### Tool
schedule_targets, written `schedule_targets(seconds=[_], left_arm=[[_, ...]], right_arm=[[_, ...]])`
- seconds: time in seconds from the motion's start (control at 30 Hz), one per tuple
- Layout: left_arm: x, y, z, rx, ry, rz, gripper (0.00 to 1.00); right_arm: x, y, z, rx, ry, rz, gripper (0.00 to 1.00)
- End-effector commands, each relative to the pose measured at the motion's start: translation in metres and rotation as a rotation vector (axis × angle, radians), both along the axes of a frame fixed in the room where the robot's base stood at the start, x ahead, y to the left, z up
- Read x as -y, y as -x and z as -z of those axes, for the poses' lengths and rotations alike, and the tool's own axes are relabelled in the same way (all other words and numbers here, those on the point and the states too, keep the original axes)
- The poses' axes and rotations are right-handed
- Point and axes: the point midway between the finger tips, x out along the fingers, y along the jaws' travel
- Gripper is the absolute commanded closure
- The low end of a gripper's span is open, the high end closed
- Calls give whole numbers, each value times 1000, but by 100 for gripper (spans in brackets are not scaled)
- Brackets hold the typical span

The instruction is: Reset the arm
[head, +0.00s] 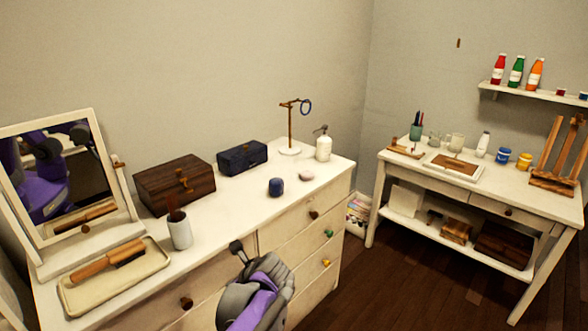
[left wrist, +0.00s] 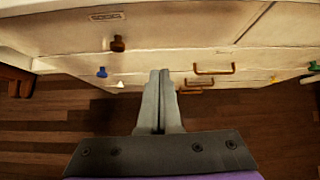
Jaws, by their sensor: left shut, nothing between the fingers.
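My left gripper (left wrist: 158,112) shows in the left wrist view. Its two grey fingers are pressed together, with nothing between them. It points toward the front of the white dresser (left wrist: 185,62), which has knobs and brass-coloured handles, above the dark wood floor. I cannot tell whether the fingertips touch the dresser. In the head view, a grey and purple part of one of my arms is low in the middle, in front of the dresser (head: 221,271); no fingers can be made out there. My right gripper is not seen.
On the dresser are a mirror (head: 52,178), a tray (head: 78,297) with a brush, a wooden box (head: 175,185), a blue box (head: 243,158), a cup (head: 180,234), a stand (head: 291,125) and a bottle (head: 323,147). A cluttered desk (head: 497,194) stands right. Floor (head: 400,275) between them is clear.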

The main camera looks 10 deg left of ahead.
Motion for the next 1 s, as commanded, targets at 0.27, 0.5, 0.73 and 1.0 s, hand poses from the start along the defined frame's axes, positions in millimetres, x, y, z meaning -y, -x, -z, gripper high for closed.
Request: schedule_targets(seconds=[0.27,0.5,0.73,1.0], left_arm=[[-8,103,6,251,456,-504,100],[5,206,30,467,907,-1138,100],[22,268,55,575,1170,-1621,100],[32,292,29,618,1295,-1865,100]], right_arm=[[0,0,0,0,0,0,2],[0,0,0,0,0,0,2],[0,0,0,0,0,0,2],[0,-1,-40,13,0,0,2]])
